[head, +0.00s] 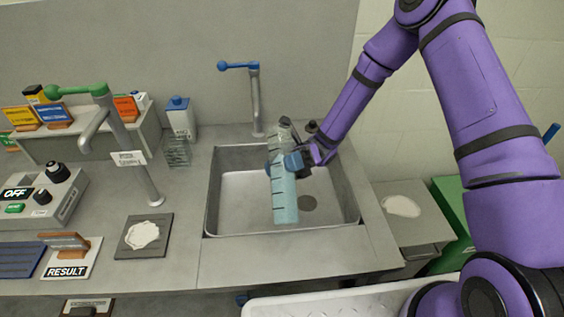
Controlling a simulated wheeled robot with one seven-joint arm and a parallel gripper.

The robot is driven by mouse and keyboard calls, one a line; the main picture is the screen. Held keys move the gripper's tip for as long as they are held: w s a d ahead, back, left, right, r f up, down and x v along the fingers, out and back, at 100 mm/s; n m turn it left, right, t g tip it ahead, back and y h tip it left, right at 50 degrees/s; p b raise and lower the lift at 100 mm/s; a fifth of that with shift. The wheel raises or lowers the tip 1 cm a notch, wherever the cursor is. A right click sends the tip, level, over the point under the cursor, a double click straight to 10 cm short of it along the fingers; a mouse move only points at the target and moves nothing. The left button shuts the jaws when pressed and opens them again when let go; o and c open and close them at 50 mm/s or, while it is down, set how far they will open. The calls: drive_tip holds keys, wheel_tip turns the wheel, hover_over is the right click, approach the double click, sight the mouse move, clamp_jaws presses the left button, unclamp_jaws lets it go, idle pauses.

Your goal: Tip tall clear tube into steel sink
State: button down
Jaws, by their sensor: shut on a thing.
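The tall clear tube (286,209) has dark marks up its side and pale blue-green liquid in its lower part. It stands nearly upright, leaning slightly, in front of the steel sink (227,218) as seen in the head view. My gripper (290,163) comes from the right and is shut around the tube above the middle. The tube's base appears above the basin floor; its exact height is hard to tell. The sink basin is open, with a round dark drain (308,203) to the right of the tube.
A blue-handled tap (255,100) stands behind the sink, and a green-handled tap (125,135) stands to its left. A dark tile with white material (142,235) lies left of the sink. A glass beaker (177,153) and a white bottle (181,118) stand at the back left.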

drive_tip(key=shift+f, duration=0.15)
drive_tip(key=shift+s+f+m+y, duration=0.1)
drive_tip(key=shift+f+m+y, duration=0.2)
drive_tip(key=shift+m+y, duration=0.3)
drive_tip(key=shift+f, duration=0.2)
drive_tip(key=shift+f+m+y, duration=0.35)
drive_tip(key=shift+m+y, duration=0.15)
drive_tip(key=shift+m, duration=0.3)
drive_tip(key=shift+f, duration=0.15)
drive_tip(key=shift+f+m+t+y, duration=0.3)
drive_tip(key=shift+f+m+y, duration=0.1)
drive_tip(key=shift+m+y, duration=0.3)
drive_tip(key=shift+f, duration=0.15)
drive_tip(key=shift+f+m+t+y, duration=0.45)
drive_tip(key=shift+m+y, duration=0.15)
drive_tip(key=shift+m, duration=0.3)
drive_tip(key=shift+f, duration=0.1)
